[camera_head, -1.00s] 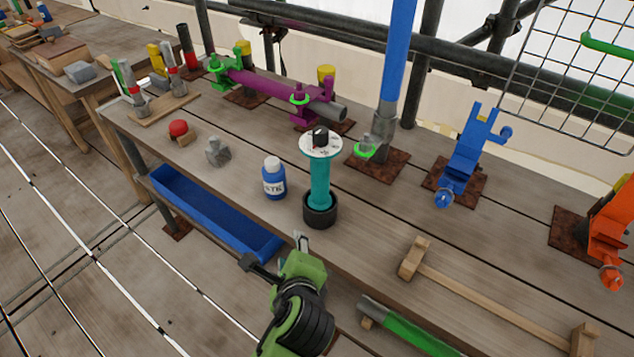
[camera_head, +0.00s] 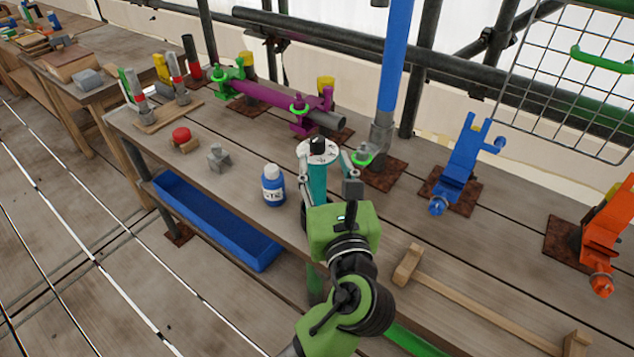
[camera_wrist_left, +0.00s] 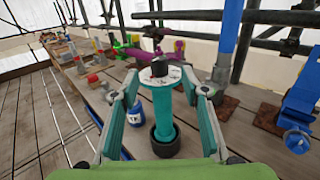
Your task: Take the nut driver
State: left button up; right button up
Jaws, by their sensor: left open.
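The nut driver appears to be the upright teal tool (camera_head: 317,182) with a white marked disc and black knob on top. It also shows in the left wrist view (camera_wrist_left: 163,108), where its foot stands in a round black base on the bench. My left gripper (camera_head: 328,174) is open, with one finger on each side of the teal shaft. In the left wrist view the gripper (camera_wrist_left: 160,92) has visible gaps between both fingers and the shaft. My right gripper is in neither view.
A blue-labelled bottle (camera_head: 273,187) stands close left of the tool. A blue pole (camera_head: 393,60) rises behind, with a blue clamp (camera_head: 460,170) to the right. A wooden mallet-like piece (camera_head: 470,297) lies front right.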

aim_at(319, 146)
pick_arm(q)
jog(key=w, duration=0.2)
jog(key=w+a+p, duration=0.1)
jog(key=w, duration=0.5)
jog(key=shift+a+f, duration=0.2)
jog(key=shift+f, duration=0.05)
jog(key=shift+s, duration=0.1)
grip_shut()
jog(key=shift+r, duration=0.15)
